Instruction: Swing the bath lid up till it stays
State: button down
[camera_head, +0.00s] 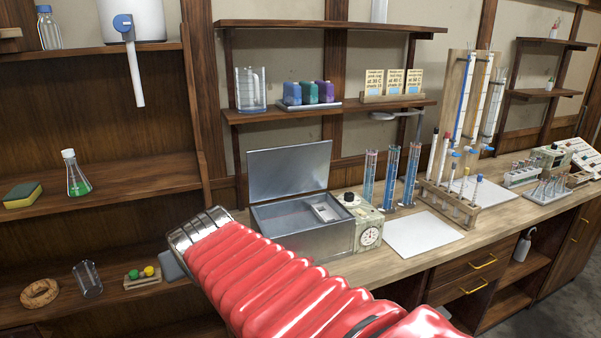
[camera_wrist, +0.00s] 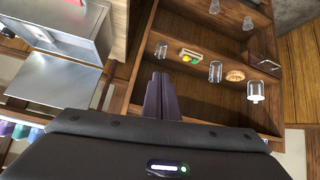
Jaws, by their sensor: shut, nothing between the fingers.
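The bath (camera_head: 335,241) is a grey metal box on the bench, open at the top, with a small white block inside. Its lid (camera_head: 289,170) stands up along the back edge, roughly upright, with nothing touching it. In the wrist view the bath (camera_wrist: 101,40) is at the upper left and the raised lid (camera_wrist: 55,82) is below it. My gripper (camera_wrist: 158,78) is shut and empty, to the right of the lid and apart from it. In the head view my red arm hides part of the bath's front and most of the gripper.
A dial box (camera_head: 368,233) stands against the bath's right side, with blue-filled cylinders (camera_head: 390,178) behind it. A white sheet (camera_head: 422,234) lies on the bench to the right. A shelf (camera_head: 330,112) with bottles runs above the lid. Open shelves (camera_head: 130,180) are on the left.

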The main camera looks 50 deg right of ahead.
jog(key=w+d+r+m+t+h, duration=0.1)
jog(key=w+d+r+h, duration=0.2)
jog(key=d, duration=0.9)
jog(key=w+d+r+m+t+h, duration=0.15)
jog(key=w+d, duration=0.25)
jog(key=d, duration=0.7)
jog(key=t, duration=0.3)
send_near(298, 165)
jog(key=a+r, duration=0.2)
jog(key=a, duration=0.1)
jog(key=shift+s+a+r, duration=0.1)
jog(key=shift+s, duration=0.4)
jog(key=shift+x, duration=3.05)
jog(key=shift+w+a, duration=0.1)
